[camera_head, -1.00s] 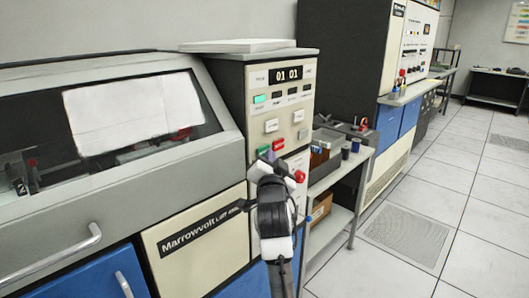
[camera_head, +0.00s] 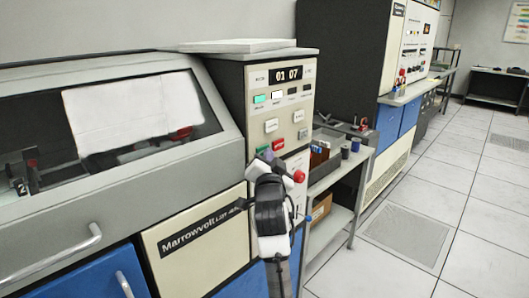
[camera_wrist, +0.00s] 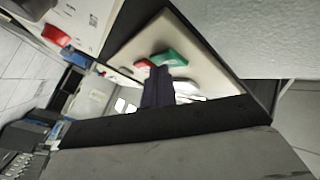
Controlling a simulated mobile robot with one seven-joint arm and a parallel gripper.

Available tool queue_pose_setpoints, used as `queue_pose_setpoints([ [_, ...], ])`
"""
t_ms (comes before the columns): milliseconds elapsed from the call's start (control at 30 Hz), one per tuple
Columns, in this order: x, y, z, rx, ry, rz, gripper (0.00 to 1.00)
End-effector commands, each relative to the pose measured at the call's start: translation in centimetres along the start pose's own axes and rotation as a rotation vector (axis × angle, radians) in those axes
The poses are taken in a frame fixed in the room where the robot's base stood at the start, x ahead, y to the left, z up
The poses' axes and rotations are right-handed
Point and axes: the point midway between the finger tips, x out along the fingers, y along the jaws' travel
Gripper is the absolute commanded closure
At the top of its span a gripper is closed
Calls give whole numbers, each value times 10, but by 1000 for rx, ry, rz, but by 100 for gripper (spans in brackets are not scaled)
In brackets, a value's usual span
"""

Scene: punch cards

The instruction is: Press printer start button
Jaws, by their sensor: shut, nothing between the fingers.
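The printer's control panel (camera_head: 285,118) stands upright at the right end of the grey and cream printer. Its green button (camera_head: 263,149) shows just above my gripper, beside a red button (camera_head: 278,144). The counter display (camera_head: 289,74) reads 01 07, with a green and a white lamp lit below it. My gripper (camera_head: 264,159) is at the panel's lower left, close to the green button. In the wrist view my shut fingers (camera_wrist: 157,77) point at the green button (camera_wrist: 172,57) and partly cover its edge. I cannot tell whether they touch it.
A round red knob (camera_head: 299,176) is just right of my gripper. A grey side table (camera_head: 352,161) with bins and cups stands right of the printer. The printer's sloped window cover (camera_head: 222,150) is to the left. Tiled floor is free at right.

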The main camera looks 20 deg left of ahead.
Motion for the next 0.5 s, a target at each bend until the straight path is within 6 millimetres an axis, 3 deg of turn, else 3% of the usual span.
queue_pose_setpoints([
  [500, -11, 8, -7, 0, -2, 0, 100],
])
